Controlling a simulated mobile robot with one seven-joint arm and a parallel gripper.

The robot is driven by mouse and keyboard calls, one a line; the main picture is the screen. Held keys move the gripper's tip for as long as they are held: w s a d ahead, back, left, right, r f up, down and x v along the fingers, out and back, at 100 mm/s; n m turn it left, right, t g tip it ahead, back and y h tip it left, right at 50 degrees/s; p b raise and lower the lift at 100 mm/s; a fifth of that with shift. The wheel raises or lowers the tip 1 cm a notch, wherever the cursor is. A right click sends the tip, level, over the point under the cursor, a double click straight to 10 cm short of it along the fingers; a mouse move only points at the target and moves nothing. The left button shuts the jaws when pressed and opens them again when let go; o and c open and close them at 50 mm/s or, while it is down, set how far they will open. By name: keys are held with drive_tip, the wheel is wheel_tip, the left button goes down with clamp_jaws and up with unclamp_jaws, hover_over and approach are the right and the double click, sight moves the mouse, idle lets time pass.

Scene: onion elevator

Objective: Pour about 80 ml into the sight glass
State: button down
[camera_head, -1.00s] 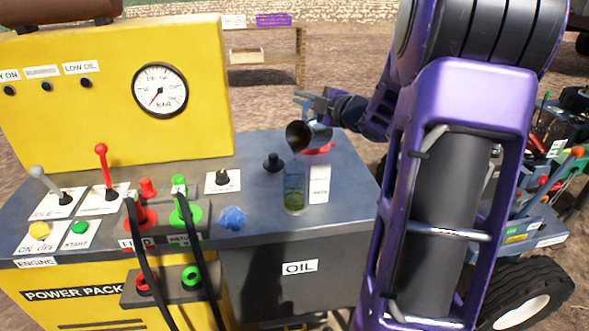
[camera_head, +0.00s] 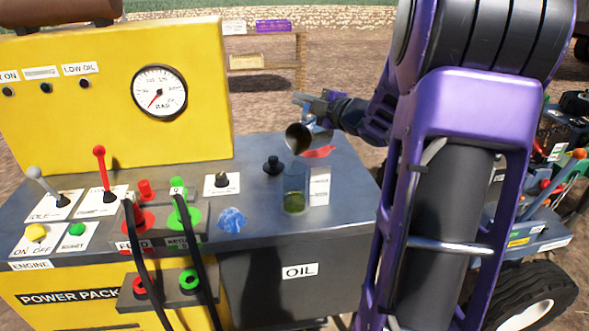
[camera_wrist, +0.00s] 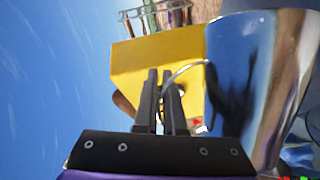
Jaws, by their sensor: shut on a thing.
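My gripper (camera_head: 312,102) is shut on the handle of a shiny metal jug (camera_head: 322,134). In the wrist view, the dark fingers (camera_wrist: 160,103) close around the thin handle, and the jug (camera_wrist: 250,85) fills the right side. In the head view the jug is tipped, its dark mouth facing left and toward the camera. It hangs above the sight glass (camera_head: 294,188), apart from it. The sight glass is a clear upright tube with green liquid in its lower part. A white label plate (camera_head: 319,187) stands beside it. I cannot make out a stream or what is in the jug.
The sight glass stands on the grey deck (camera_head: 255,188) of the yellow power pack (camera_head: 110,110). A black knob (camera_head: 273,165), a blue cap (camera_head: 232,219) and a red piece (camera_head: 319,152) are near it. Levers and hoses (camera_head: 196,255) occupy the left side.

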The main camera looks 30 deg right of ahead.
drive_tip(key=shift+s+a+f+n, duration=0.1)
drive_tip(key=shift+s+a+n, duration=0.15)
drive_tip(key=shift+a+n, duration=0.2)
idle(1.1)
drive_tip(key=shift+s+a+r+n+t, duration=0.4)
drive_tip(key=shift+a+n, duration=0.15)
drive_tip(key=shift+n, duration=0.2)
idle(0.7)
drive_tip(key=shift+w+d+f, duration=0.1)
drive_tip(key=shift+d, duration=0.15)
drive_tip(key=d+m+p, duration=0.1)
drive_tip(key=w+d+m+g+p, duration=0.1)
drive_tip(key=m, duration=0.1)
drive_tip(key=shift+w+d, duration=0.2)
drive_tip(key=shift+w, duration=0.1)
drive_tip(key=shift+f, duration=0.3)
drive_tip(key=shift+d+p, duration=0.1)
drive_tip(key=shift+p, duration=0.2)
